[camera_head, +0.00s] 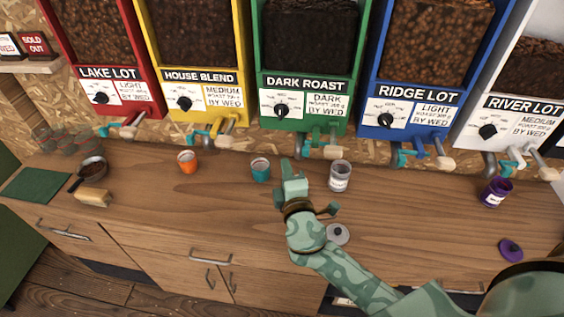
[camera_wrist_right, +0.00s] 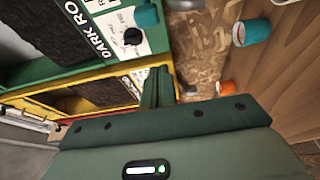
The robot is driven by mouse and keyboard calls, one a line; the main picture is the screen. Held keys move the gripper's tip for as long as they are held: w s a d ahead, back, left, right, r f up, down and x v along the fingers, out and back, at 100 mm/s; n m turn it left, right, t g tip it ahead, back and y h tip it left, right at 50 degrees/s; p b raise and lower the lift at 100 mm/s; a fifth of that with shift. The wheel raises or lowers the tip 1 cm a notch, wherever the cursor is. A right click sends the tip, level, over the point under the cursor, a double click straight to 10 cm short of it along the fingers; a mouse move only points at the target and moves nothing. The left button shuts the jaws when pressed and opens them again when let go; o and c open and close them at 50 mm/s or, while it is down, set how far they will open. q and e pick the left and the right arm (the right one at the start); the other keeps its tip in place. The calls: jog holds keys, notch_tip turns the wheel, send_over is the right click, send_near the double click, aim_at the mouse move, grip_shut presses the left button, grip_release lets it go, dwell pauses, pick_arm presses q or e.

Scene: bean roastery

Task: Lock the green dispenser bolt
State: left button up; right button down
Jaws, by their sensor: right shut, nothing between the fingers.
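The green dispenser (camera_head: 313,84) labelled DARK ROAST hangs on the back wall, full of dark beans, with a black knob (camera_head: 282,111) on its front panel. Its green bolt fittings (camera_head: 315,138) sit below the front, with a pale wooden handle (camera_head: 334,152) to the right; the bolt's exact position is too small to tell. My right gripper (camera_head: 289,167) is shut and empty, just below and left of these fittings, apart from the handle. In the right wrist view, its fingers (camera_wrist_right: 158,87) point toward the green dispenser (camera_wrist_right: 66,38), whose black knob (camera_wrist_right: 133,36) shows. My left gripper is not in view.
Red (camera_head: 93,50), yellow (camera_head: 197,60), blue (camera_head: 425,70) and white (camera_head: 520,105) dispensers flank it. On the counter, a teal cup (camera_head: 260,170) and a clear jar (camera_head: 340,177) stand close to my right gripper. An orange cup (camera_head: 187,162) and purple jar (camera_head: 495,192) are farther away.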

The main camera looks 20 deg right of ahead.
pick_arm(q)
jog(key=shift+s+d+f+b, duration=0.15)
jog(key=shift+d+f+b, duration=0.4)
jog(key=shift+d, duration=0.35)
pick_arm(e)
jog(key=v, duration=0.5)
jog(key=shift+s, duration=0.35)
jog(key=shift+a, duration=0.1)
